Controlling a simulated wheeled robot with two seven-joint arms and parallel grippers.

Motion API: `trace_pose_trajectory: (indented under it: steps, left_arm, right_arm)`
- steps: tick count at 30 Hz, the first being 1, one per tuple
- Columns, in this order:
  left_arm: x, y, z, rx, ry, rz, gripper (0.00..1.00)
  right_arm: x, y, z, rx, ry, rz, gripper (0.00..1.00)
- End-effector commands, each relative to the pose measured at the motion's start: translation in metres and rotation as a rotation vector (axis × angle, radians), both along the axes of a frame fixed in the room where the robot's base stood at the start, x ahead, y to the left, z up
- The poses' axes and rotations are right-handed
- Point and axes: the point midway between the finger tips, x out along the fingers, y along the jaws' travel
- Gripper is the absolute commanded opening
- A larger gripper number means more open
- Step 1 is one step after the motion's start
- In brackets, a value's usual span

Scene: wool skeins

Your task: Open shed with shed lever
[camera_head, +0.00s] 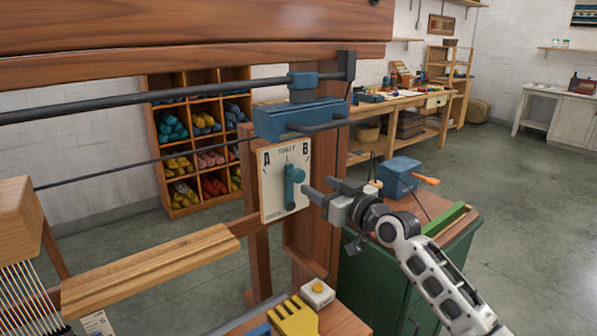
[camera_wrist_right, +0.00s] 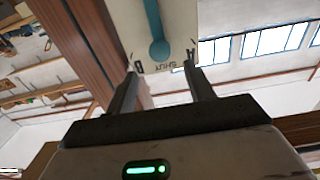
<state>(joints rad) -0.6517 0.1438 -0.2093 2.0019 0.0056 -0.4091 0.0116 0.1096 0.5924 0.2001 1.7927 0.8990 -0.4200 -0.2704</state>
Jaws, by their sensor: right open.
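The shed lever (camera_head: 290,188) is a teal bar with a round knob, standing roughly upright on a white plate (camera_head: 273,205) marked A at upper left and B at upper right. My right gripper (camera_head: 317,190) is open and empty just right of the plate, apart from the lever as far as I can tell. In the right wrist view the lever (camera_wrist_right: 153,22) shows beyond the two fingertips (camera_wrist_right: 160,72), its rounded end between their lines. My left gripper is not in view.
A blue block (camera_head: 298,117) and dark rods sit above the plate. A green cabinet (camera_head: 400,275) with a blue box (camera_head: 399,176) stands at right. A yellow comb-like tool (camera_head: 293,318) and a white button box (camera_head: 317,293) lie below. Shelves of wool (camera_head: 200,145) stand behind.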

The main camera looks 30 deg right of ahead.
Motion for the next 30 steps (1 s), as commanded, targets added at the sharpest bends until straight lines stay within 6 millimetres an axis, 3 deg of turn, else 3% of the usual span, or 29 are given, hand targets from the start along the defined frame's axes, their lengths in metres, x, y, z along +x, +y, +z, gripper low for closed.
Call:
trace_pose_trajectory:
  steps: [6, 12, 25, 26, 30]
  left_arm:
    - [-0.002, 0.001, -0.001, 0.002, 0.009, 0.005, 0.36]
    - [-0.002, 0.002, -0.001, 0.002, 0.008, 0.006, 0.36]
    - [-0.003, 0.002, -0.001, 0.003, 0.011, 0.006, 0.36]
    - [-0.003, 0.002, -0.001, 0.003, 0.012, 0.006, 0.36]
    - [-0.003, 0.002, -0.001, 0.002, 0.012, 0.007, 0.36]
  right_arm:
    - [0.047, 0.004, 0.002, 0.003, -0.002, 0.000, 0.53]
    - [0.076, 0.006, 0.000, 0.002, -0.001, 0.001, 0.53]
    - [0.087, 0.008, -0.001, 0.000, 0.001, 0.001, 0.53]
    - [0.087, 0.008, -0.001, 0.000, 0.001, 0.001, 0.50]
    - [0.087, 0.008, -0.001, 0.000, 0.001, 0.001, 0.11]
